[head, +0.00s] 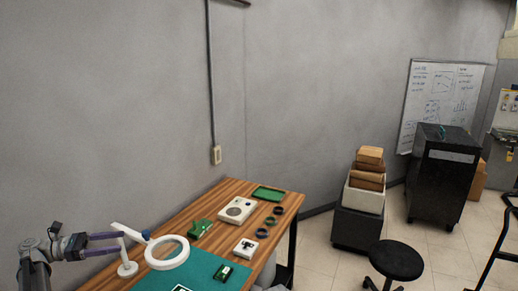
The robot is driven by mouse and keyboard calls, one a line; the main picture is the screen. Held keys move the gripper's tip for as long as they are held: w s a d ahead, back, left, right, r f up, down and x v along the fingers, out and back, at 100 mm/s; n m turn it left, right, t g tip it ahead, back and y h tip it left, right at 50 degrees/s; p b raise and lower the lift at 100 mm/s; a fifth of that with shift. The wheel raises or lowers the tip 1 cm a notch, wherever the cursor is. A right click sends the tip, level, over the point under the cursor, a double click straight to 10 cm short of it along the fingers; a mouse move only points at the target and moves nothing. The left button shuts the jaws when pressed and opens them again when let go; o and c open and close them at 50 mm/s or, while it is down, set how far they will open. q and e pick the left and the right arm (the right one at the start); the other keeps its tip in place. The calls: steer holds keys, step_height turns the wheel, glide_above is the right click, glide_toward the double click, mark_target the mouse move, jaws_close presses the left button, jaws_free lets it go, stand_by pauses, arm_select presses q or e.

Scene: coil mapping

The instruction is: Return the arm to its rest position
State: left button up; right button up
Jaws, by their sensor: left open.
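My left gripper (118,243) reaches in from the lower left, over the left edge of the wooden workbench (190,217). My right gripper is not in view.
The bench holds a green mat (202,264), a green board (201,228), a white device (237,209), a green tray (268,193), a small white box (245,247) and several dark rings (270,221). A black stool (396,260), stacked boxes (364,190) and a black cabinet (443,178) stand right.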

arm_select(q)
steer(key=s+d+f+m+g+y+b, duration=0.1)
steer(key=d+f+m+g+y, duration=0.15)
steer(key=d+f, duration=0.4)
steer(key=s+d+f+m+g+y+b, duration=0.1)
steer(key=d+f+m+b, duration=0.2)
steer(key=d, duration=0.7)
steer(key=s+d+f+m+g+y, duration=0.1)
steer(key=d+f+m+g+y, duration=0.1)
steer(key=d+f, duration=0.5)
steer(key=s+d+f+m+y+b, duration=0.5)
steer(key=s+d+f+m+y, duration=0.7)
steer(key=s+m, duration=0.4)
step_height(320, 180, down, 2)
steer(key=shift+d+f+m+b, duration=0.2)
steer(key=shift+d+m+b, duration=0.1)
steer(key=shift+d+m, duration=0.55)
steer(key=shift+g, duration=0.25)
